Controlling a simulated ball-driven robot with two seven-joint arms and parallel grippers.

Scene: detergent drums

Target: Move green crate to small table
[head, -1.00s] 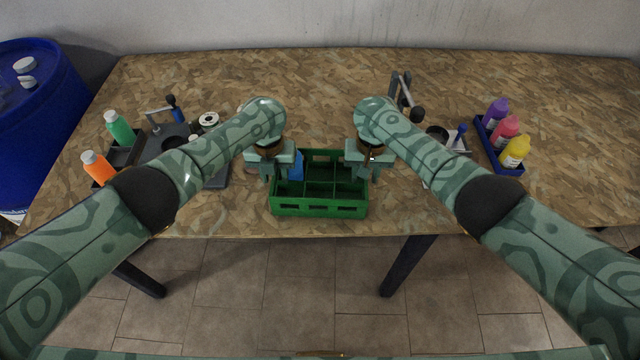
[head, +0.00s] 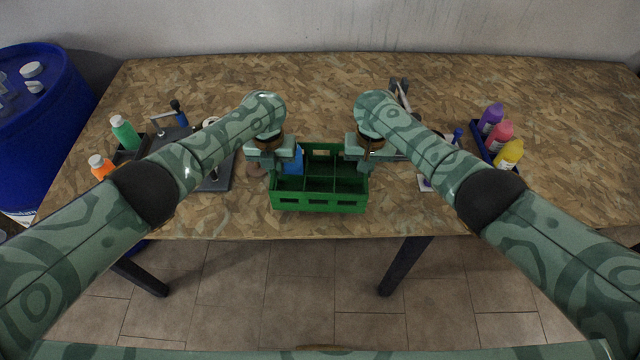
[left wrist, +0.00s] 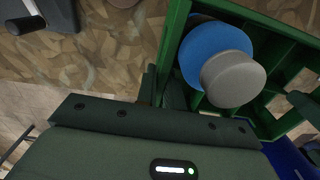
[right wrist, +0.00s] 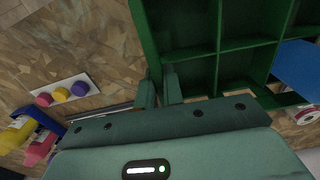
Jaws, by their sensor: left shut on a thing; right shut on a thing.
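The green crate (head: 318,201) is over the wooden table near its front edge, upright, with several compartments. A blue bottle (head: 295,160) stands in its left part; its grey cap (left wrist: 232,80) shows in the left wrist view. My left gripper (head: 268,172) is shut on the crate's left wall, which also shows in the left wrist view (left wrist: 173,45). My right gripper (head: 370,166) is shut on the crate's right wall, seen in the right wrist view (right wrist: 146,40). The compartments seen in the right wrist view look mostly empty. The small table is not in any view.
The wooden table (head: 310,90) has free room behind the crate. A blue tray (head: 482,142) with purple, pink and yellow bottles stands at the right. Green (head: 125,134) and orange (head: 101,167) bottles stand at the left. A blue drum (head: 45,125) is left of the table.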

